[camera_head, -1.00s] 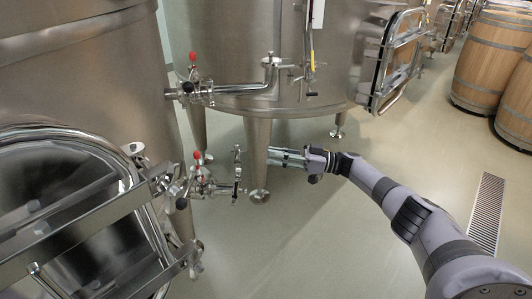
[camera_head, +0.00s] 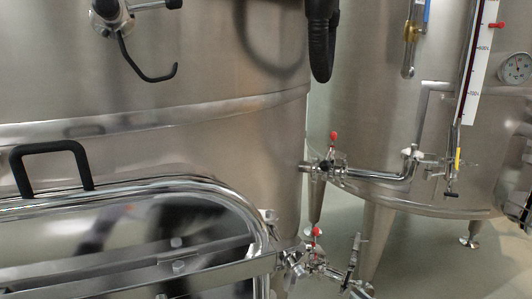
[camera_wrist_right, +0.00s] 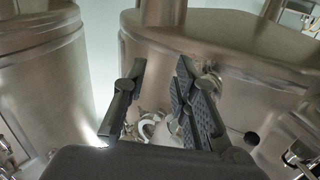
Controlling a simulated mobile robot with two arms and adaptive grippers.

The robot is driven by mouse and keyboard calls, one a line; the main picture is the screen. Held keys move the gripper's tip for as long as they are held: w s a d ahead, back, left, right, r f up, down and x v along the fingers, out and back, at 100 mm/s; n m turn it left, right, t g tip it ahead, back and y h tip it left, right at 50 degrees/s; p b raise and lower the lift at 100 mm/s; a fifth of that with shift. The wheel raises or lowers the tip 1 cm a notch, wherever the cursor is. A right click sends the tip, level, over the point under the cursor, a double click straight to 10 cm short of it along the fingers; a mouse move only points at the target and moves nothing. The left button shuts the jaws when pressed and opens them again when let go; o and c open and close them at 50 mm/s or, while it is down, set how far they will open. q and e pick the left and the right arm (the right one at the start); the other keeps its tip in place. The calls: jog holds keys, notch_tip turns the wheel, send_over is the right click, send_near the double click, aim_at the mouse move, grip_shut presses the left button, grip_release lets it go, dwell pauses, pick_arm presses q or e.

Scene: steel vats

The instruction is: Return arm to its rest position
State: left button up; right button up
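My right gripper (camera_wrist_right: 160,68) shows only in the right wrist view. Its two dark fingers stand apart with nothing between the tips. Steel vats are behind them, and a pale curved fitting (camera_wrist_right: 148,128) shows low between the fingers, in the background. No arm or gripper of mine is recognisable in the head view. My left gripper is in neither view.
A large steel vat (camera_head: 215,135) with a chrome-framed hatch (camera_head: 190,185) fills the head view's left. A second vat (camera_head: 375,110) stands behind it. Red-knobbed valves (camera_head: 325,165) stick out between them. A black curved hose-like part (camera_head: 322,45) hangs at the top.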

jog(key=s+a+f+m+g+h, duration=0.2)
jog(key=s+f+h, duration=0.2)
jog(key=s+f, duration=0.5)
jog(key=s+a+f+m+g+h, duration=0.1)
jog(key=s+a+f+g+h, duration=0.15)
jog(key=s+f, duration=0.6)
jog(key=s+a+f+g+h, duration=0.15)
jog(key=s+f+g, duration=0.35)
jog(key=s+f, duration=0.5)
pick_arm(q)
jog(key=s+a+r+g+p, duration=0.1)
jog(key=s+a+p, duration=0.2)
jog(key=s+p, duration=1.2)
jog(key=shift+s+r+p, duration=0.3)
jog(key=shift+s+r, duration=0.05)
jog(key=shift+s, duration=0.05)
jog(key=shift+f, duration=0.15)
pick_arm(e)
jog(key=s+d+g, duration=0.1)
jog(key=s+g, duration=0.4)
jog(key=s, duration=2.5)
jog(key=shift+n+h, duration=0.3)
jog(key=shift+n, duration=0.1)
